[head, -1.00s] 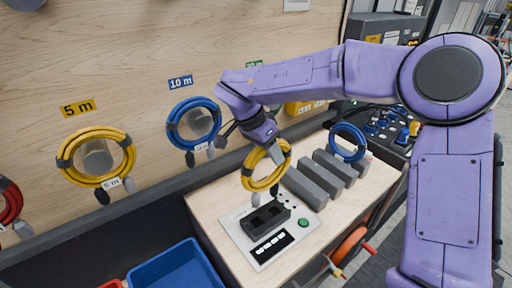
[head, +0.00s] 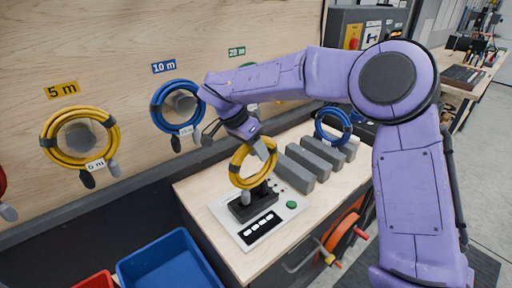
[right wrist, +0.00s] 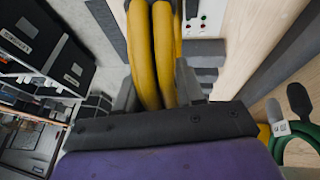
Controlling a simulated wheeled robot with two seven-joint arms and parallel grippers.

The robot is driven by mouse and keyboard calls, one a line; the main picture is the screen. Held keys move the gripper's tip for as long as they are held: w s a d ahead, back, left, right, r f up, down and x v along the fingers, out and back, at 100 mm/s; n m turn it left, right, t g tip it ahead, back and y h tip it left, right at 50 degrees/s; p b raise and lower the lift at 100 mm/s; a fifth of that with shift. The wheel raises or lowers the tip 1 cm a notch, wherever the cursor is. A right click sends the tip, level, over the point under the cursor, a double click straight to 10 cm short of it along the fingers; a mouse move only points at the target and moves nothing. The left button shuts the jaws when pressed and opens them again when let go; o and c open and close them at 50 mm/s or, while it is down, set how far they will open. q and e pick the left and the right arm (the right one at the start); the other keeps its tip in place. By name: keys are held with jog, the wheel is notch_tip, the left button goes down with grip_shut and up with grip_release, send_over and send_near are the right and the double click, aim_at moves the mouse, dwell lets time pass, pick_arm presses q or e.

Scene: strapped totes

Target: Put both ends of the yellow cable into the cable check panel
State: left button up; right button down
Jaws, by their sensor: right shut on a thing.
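My right gripper (head: 262,148) is shut on the coiled yellow cable (head: 240,172) and holds it over the bench. In the right wrist view, two yellow strands (right wrist: 142,55) run between the fingers (right wrist: 158,90). The cable check panel (head: 236,226) is a pale plate with a black socket block (head: 240,211), a green button and a dark strip of white labels. The coil hangs just above the block. A grey cable end (head: 246,197) hangs in front of the block; I cannot tell whether it is in a socket. The other end is not clear. My left gripper is not in view.
Grey blocks (head: 313,160) and a blue coil (head: 333,126) stand right of the panel. Another yellow coil (head: 47,140) and a blue coil (head: 157,108) hang on the wooden board. A blue tote (head: 165,265) stands lower left. An orange reel (head: 343,232) is below the bench edge.

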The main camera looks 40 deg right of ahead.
jog(key=shift+w+f, duration=0.15)
jog(key=shift+w, duration=0.3)
jog(key=shift+s+a+r, duration=0.1)
jog(key=shift+s+r, duration=0.15)
jog(key=shift+s, duration=0.15)
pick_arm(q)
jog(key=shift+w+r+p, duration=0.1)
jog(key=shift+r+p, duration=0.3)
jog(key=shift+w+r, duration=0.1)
pick_arm(e)
jog(key=shift+f, duration=0.1)
jog(key=shift+s+a, duration=0.1)
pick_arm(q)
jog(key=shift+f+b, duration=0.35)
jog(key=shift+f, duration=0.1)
pick_arm(e)
jog(key=shift+f, duration=1.65)
jog(key=c, duration=0.6)
grip_release()
